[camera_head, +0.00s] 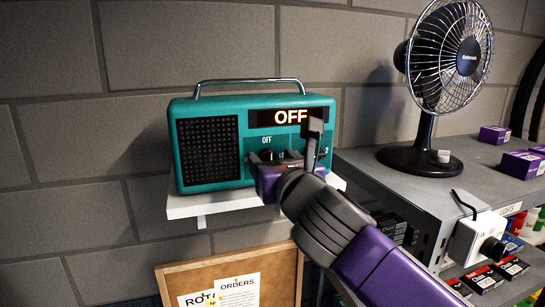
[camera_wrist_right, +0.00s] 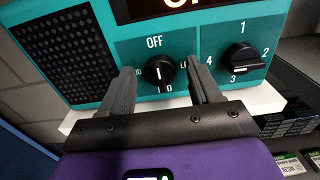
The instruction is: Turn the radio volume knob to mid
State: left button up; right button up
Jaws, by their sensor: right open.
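The teal radio (camera_head: 265,115) sits on a white wall shelf, and its display (camera_head: 291,116) reads OFF. In the right wrist view, a black round knob (camera_wrist_right: 160,74) has OFF printed above it and partly covered letters around it. A pale line shows on its lower half. My right gripper (camera_head: 290,158) is in front of the radio's lower face. In the wrist view its open fingers (camera_wrist_right: 162,80) stand on either side of this knob, with visible gaps. Contact with the radio face cannot be told. My left gripper is not in view.
A second black knob (camera_wrist_right: 242,58), marked 1 to 4, is close to the right finger. The white shelf (camera_head: 200,207) is just below the radio. A fan (camera_head: 445,75) stands on a grey shelf unit (camera_head: 375,162) at right. A cork board (camera_head: 285,265) hangs below.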

jog(key=shift+w, duration=0.2)
jog(key=shift+c, duration=0.3)
jog(key=c, duration=1)
jog(key=shift+o, duration=0.2)
jog(key=shift+m, duration=0.3)
